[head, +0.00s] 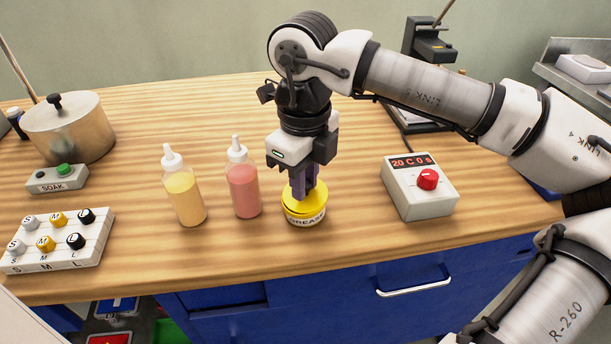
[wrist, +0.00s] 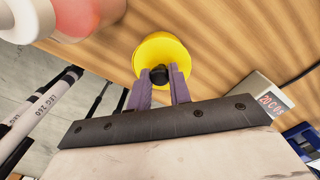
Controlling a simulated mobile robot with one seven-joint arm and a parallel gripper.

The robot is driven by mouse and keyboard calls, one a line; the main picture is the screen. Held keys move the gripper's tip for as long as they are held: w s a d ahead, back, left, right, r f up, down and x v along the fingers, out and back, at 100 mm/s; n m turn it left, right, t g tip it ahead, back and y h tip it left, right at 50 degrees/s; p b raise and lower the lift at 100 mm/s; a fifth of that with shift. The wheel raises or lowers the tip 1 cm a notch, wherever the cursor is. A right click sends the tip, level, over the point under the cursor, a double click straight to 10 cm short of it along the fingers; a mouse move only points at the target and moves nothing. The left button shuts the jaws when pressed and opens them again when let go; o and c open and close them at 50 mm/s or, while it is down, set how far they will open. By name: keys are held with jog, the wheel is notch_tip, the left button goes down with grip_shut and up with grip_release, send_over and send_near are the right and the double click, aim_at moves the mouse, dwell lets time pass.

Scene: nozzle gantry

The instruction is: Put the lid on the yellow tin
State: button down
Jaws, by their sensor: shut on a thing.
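The yellow tin (head: 304,214), labelled GREASE, stands on the wooden bench near its front edge. The yellow lid (head: 298,199) is at the top of the tin, below my gripper. My gripper (head: 303,190) points down with its purple fingers shut on the lid's knob. In the wrist view the fingers (wrist: 160,84) close around the dark knob (wrist: 158,75) of the round yellow lid (wrist: 163,50). The lid hides most of the tin there, and I cannot tell if it is fully seated.
Yellow (head: 185,195) and pink (head: 243,187) squeeze bottles stand left of the tin. A control box (head: 420,187) with a red knob stands right. A nozzle rack (head: 58,240), SOAK switch (head: 57,178) and metal pot (head: 68,130) are far left. Bench is clear behind the bottles.

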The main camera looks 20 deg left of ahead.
jog(key=shift+s+f, duration=0.2)
jog(key=shift+f, duration=0.1)
jog(key=c, duration=1.4)
grip_release()
jog(key=shift+w, duration=0.1)
jog(key=shift+c, duration=0.2)
jog(key=o, duration=0.7)
jog(key=shift+r, duration=0.15)
jog(key=shift+r+p, duration=2.3)
jog(key=shift+r, duration=1.25)
jog(key=shift+c, duration=0.3)
grip_shut()
jog(key=shift+f, duration=0.2)
